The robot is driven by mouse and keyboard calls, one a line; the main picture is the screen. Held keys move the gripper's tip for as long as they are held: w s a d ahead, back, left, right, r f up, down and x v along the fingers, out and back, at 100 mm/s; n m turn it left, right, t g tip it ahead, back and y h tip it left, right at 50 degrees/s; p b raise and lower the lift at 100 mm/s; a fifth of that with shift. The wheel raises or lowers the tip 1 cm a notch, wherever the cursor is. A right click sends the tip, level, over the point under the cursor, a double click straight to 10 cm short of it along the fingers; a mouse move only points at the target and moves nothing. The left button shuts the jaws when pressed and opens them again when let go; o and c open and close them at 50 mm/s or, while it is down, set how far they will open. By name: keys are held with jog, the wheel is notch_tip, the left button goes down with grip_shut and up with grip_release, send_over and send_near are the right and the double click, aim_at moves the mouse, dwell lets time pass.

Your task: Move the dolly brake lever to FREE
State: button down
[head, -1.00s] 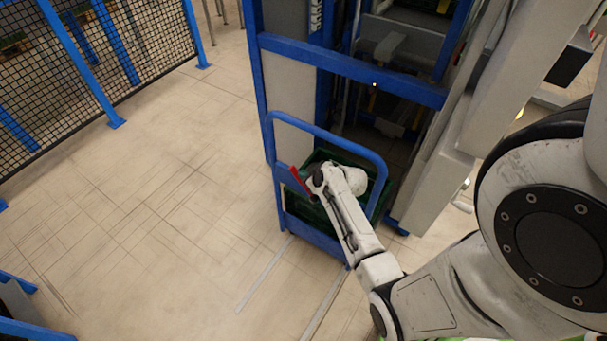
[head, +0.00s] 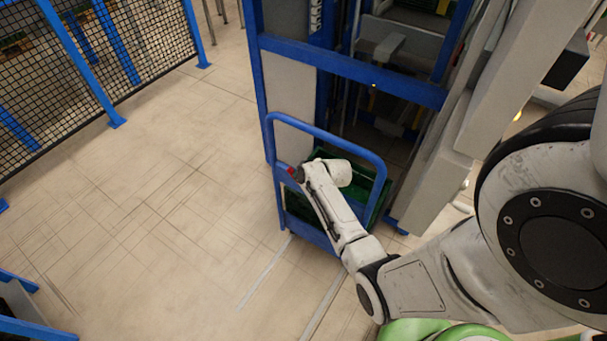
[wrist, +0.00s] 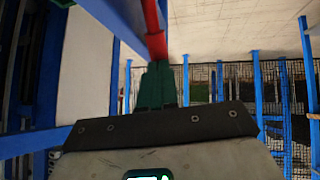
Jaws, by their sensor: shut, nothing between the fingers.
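The blue dolly (head: 318,129) stands in front of the blue-framed machine. Its red brake lever (head: 293,171) shows only as a short piece at the left side of the handle frame, the rest being hidden by my wrist. In the wrist view the red lever (wrist: 152,28) comes down from the top to the tips of my gripper (wrist: 157,68). My gripper's green fingers are shut with nothing between them. The tips look to be against or just beside the lever; I cannot tell which. In the head view my fingers are hidden behind the wrist. No FREE marking is readable.
A green crate (head: 372,193) sits on the dolly, partly behind my arm. The blue-framed machine (head: 350,66) stands close behind it. A mesh fence (head: 150,50) is at upper left. The tiled floor (head: 150,200) left of the dolly is clear.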

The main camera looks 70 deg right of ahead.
aim_at(290, 174)
jog(key=shift+w+d+f+g+y+b, duration=0.15)
jog(key=shift+w+f+g, duration=0.2)
jog(key=shift+w+g, duration=0.2)
jog(key=shift+w+d+f+g+y+b, duration=0.1)
jog(key=shift+w+f+g+y+b, duration=0.05)
jog(key=shift+w+f+g, duration=0.3)
jog(key=shift+w+d+f+g+b, duration=0.15)
jog(key=shift+w+f+g+b, duration=0.45)
jog(key=shift+g+b, duration=0.1)
jog(key=shift+w+f+b, duration=0.25)
jog(key=shift+w+b, duration=0.05)
jog(key=shift+b, duration=0.1)
jog(key=shift+w, duration=0.1)
jog(key=shift+r, duration=0.1)
jog(key=shift+r, duration=0.15)
jog(key=p+v, duration=0.3)
jog(key=v, duration=1)
jog(key=shift+w+d+r+p, duration=0.25)
jog(key=shift+r+p, duration=0.15)
jog(key=shift+r, duration=0.2)
